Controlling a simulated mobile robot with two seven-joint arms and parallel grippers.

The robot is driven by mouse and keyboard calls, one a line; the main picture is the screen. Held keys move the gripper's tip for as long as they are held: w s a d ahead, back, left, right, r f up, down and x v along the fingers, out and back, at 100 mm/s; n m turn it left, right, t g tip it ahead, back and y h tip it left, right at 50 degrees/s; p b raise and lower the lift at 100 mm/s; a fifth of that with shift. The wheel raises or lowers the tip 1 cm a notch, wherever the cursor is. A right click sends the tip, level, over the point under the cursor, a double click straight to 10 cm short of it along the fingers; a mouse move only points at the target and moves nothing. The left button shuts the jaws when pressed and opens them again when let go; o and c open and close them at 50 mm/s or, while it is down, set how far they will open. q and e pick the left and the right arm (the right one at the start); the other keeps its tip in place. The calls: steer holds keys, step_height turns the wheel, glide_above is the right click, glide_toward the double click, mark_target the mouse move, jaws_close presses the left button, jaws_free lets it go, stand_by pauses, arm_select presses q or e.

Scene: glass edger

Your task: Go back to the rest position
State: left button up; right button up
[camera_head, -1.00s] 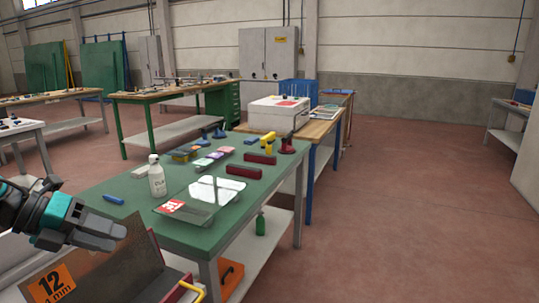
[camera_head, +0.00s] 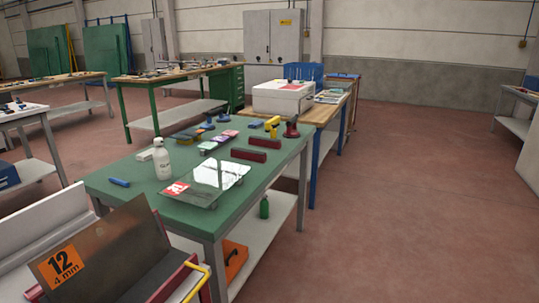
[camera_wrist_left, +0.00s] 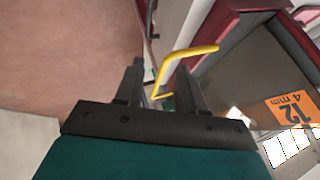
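My left gripper (camera_wrist_left: 158,85) shows in the left wrist view, with its two dark fingers apart and no object held between them. A yellow handle (camera_wrist_left: 192,54) appears beyond the fingertips, apart from them as far as I can tell. In the head view the yellow handle (camera_head: 197,283) is on the rack at the bottom left, beside a dark panel (camera_head: 115,255) with an orange "12 4 mm" label (camera_head: 62,264). The label also shows in the left wrist view (camera_wrist_left: 290,112). Neither gripper is in the head view, and my right gripper is in no frame.
A green-topped table (camera_head: 130,200) carries a glass sheet (camera_head: 215,180), a white bottle (camera_head: 162,160), a blue marker (camera_head: 119,182), dark red blocks (camera_head: 264,142) and several small items. Floor (camera_head: 420,200) at the right is clear.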

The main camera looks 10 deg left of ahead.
arm_select(q)
steer(key=s+d+n+g+h, duration=0.3)
steer(key=s+d+g, duration=0.1)
steer(key=s+d, duration=0.35)
steer(key=w+d+f+m+t+h+b, duration=0.1)
steer(key=w+d+f+t+b, duration=0.3)
steer(key=f, duration=0.4)
steer(key=w+d+f+t+h+b, duration=0.1)
steer(key=w+d+f+t+b, duration=0.15)
steer(key=w+f+b, duration=0.4)
arm_select(e)
step_height(320, 180, down, 8)
steer(key=w+a, duration=0.1)
steer(key=a, duration=0.1)
arm_select(q)
steer(key=s+a+r+p, duration=0.2)
steer(key=r+p, duration=0.6)
steer(key=p, duration=0.5)
steer(key=shift+s+a+t+y, duration=0.4)
steer(key=shift+a+t, duration=0.05)
steer(key=shift+a, duration=0.15)
arm_select(e)
step_height(320, 180, up, 10)
steer(key=s+d, duration=0.1)
steer(key=d, duration=0.1)
steer(key=shift+s+d, duration=0.25)
steer(key=shift+d, duration=0.05)
arm_select(q)
steer(key=shift+f, duration=0.1)
